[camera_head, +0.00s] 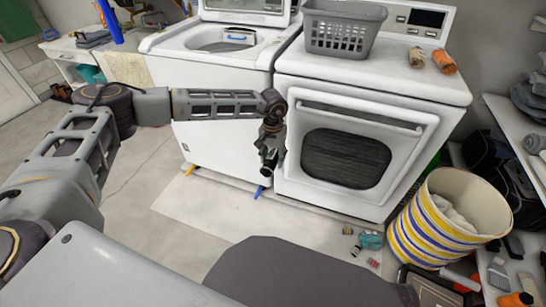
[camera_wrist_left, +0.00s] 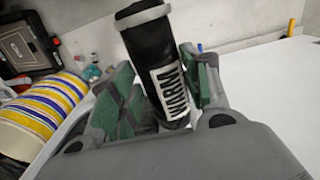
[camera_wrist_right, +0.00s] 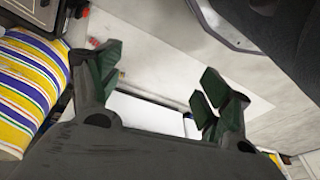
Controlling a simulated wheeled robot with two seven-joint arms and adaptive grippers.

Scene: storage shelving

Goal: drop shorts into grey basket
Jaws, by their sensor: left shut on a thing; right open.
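The grey basket (camera_head: 342,30) with slotted sides stands upright on top of the dryer, at the top of the head view; its inside is mostly hidden. My left gripper (camera_head: 269,148) is in front of the gap between washer and dryer, below and left of the basket and apart from it. In the left wrist view it is shut on a black roll (camera_wrist_left: 158,55) with a white lettered label; I cannot tell for certain that this is the shorts. My right gripper (camera_wrist_right: 160,78) is open and empty in the right wrist view, and does not show in the head view.
The dryer (camera_head: 365,120) and the washer (camera_head: 215,50) stand side by side. Two small rolls, one brown (camera_head: 417,57) and one orange (camera_head: 444,62), lie on the dryer, right of the basket. A striped hamper (camera_head: 420,225) stands at the right, with small items on the floor beside it.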

